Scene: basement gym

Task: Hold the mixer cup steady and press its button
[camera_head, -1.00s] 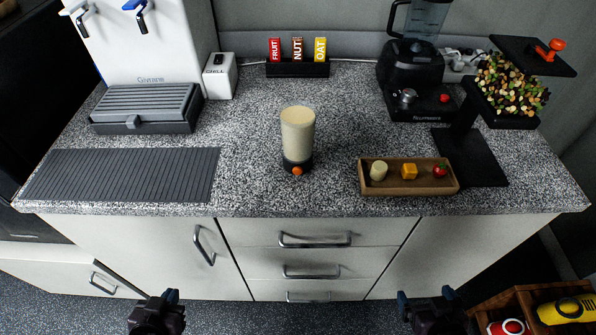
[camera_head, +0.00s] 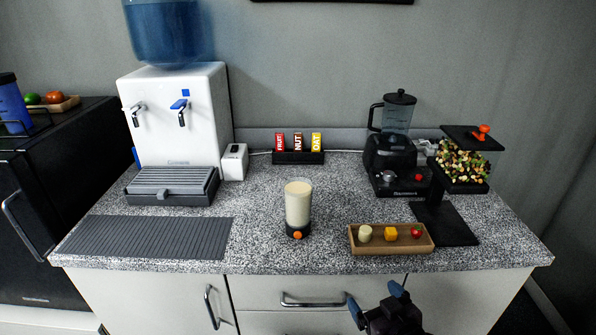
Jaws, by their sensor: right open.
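The mixer cup (camera_head: 298,205) stands upright near the middle of the speckled counter, filled with a cream-coloured drink. It has a dark base with a round orange button (camera_head: 297,235) on the side facing me. My right gripper (camera_head: 377,304) is at the bottom of the view, in front of the counter's front edge. Its blue-tipped fingers are spread and nothing is between them. It is to the right of the cup and well apart from it. My left gripper is out of view.
A wooden tray (camera_head: 354,248) with small food pieces lies right of the cup. A ribbed grey mat (camera_head: 145,237) lies left. Behind stand a water dispenser (camera_head: 180,115), a bar rack (camera_head: 298,157), a blender (camera_head: 392,150) and a nut dispenser (camera_head: 463,165). Counter around the cup is clear.

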